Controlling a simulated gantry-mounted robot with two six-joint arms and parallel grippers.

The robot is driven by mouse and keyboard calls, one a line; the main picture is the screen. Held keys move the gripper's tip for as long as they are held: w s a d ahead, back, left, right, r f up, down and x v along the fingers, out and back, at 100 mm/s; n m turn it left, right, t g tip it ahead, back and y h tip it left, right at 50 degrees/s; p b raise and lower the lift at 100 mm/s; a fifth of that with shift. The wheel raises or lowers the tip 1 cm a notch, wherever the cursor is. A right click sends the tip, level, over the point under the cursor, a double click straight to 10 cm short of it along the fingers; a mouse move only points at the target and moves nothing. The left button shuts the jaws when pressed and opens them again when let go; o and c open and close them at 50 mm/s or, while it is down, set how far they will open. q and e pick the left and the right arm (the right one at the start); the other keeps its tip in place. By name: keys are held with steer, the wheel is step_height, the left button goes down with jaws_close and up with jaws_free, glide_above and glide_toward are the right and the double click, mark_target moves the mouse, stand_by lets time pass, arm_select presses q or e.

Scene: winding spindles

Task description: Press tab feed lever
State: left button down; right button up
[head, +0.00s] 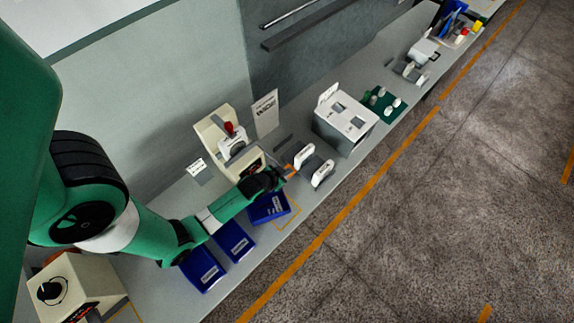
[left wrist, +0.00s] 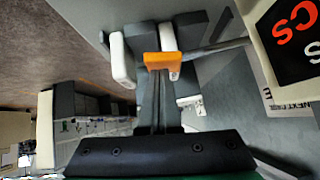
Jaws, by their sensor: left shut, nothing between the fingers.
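The lever shows in the left wrist view as a grey rod with an orange end block (left wrist: 165,61), coming from the machine at the right. In the head view the orange end (head: 290,171) sticks out in front of the beige machine (head: 212,134). My left gripper (head: 281,175) is beside that end. In the left wrist view its thin dark fingers (left wrist: 160,78) are together, empty, and their tips meet the orange block's edge in the picture. I cannot tell whether they touch it. My right gripper is not in view.
Blue bins (head: 235,241) line the bench's front edge beneath my left arm. White and dark holders (head: 318,168) stand just right of the lever, close to my gripper. A white box (head: 345,122) stands farther right, then a green tray (head: 378,104) with white pieces.

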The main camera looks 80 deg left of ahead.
arm_select(q)
steer(key=r+p, duration=0.3)
steer(key=d+r+p, duration=0.1)
steer(key=r+p, duration=0.1)
steer(key=shift+r, duration=0.1)
steer(key=v, duration=0.8)
steer(key=shift+s+d, duration=0.4)
steer(key=shift+p, duration=0.3)
